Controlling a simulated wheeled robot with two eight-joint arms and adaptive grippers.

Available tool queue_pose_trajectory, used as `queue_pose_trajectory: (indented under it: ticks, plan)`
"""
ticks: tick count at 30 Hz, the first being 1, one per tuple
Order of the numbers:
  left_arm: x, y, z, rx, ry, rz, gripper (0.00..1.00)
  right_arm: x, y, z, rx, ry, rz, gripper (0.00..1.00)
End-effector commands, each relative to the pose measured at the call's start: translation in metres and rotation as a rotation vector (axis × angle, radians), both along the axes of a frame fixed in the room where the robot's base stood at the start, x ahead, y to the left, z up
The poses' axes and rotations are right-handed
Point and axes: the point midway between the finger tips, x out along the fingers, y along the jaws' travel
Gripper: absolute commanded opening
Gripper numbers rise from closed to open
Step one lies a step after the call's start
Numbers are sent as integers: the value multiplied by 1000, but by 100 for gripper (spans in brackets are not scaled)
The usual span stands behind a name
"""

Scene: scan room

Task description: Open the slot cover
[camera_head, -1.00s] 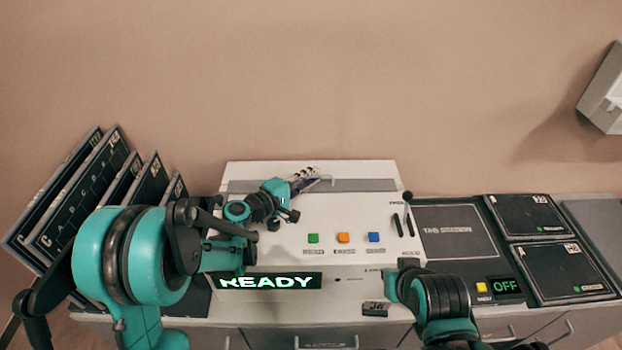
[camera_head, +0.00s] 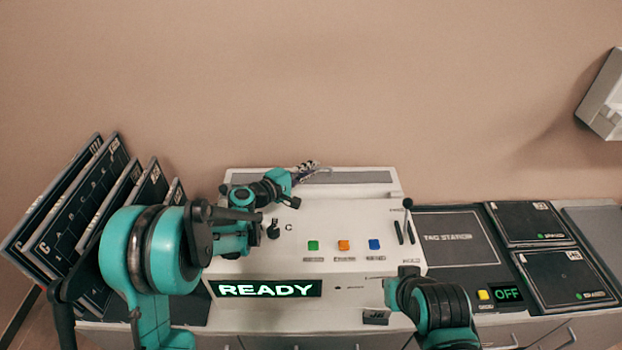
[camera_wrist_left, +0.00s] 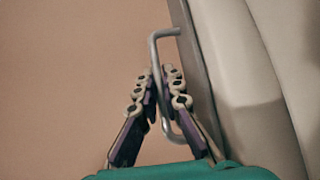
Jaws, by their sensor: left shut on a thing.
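The slot cover (camera_head: 360,177) is a long grey strip along the back top of the white machine (camera_head: 290,215). A thin metal handle (camera_wrist_left: 163,34) stands on the cover, whose grey edge (camera_wrist_left: 186,38) shows in the left wrist view. My left gripper (camera_head: 307,168) reaches over the machine to this handle. In the left wrist view its purple-backed fingers (camera_wrist_left: 161,82) are closed around the bar from both sides. I cannot tell whether the cover is tilted or slid. My right arm is at the lower right; its fingers do not show.
A READY display (camera_head: 265,289) and green, orange and blue buttons (camera_head: 344,245) are on the machine's front. A lever (camera_head: 408,204) stands at its right side. Dark panels (camera_head: 80,215) lean at left. The tag station (camera_head: 455,238) and two dark plates (camera_head: 566,277) lie at right.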

Motion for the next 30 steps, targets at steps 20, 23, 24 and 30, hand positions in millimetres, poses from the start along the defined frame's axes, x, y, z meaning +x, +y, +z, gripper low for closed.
queue_pose_trajectory:
  ticks: [20, 23, 24, 30]
  plan:
    - [2, 1, 0, 2, 0, 1, 17, 0, 0, 0, 0, 0, 0, 0]
    - [-3, 7, 1, 1, -1, 3, 17, 0, 0, 0, 0, 0, 0, 0]
    - [-6, 11, 2, 1, -1, 3, 17, 0, 0, 0, 0, 0, 0, 0]
    - [-35, 42, 8, 1, 0, 5, 17, 0, 0, 0, 0, 0, 0, 0]
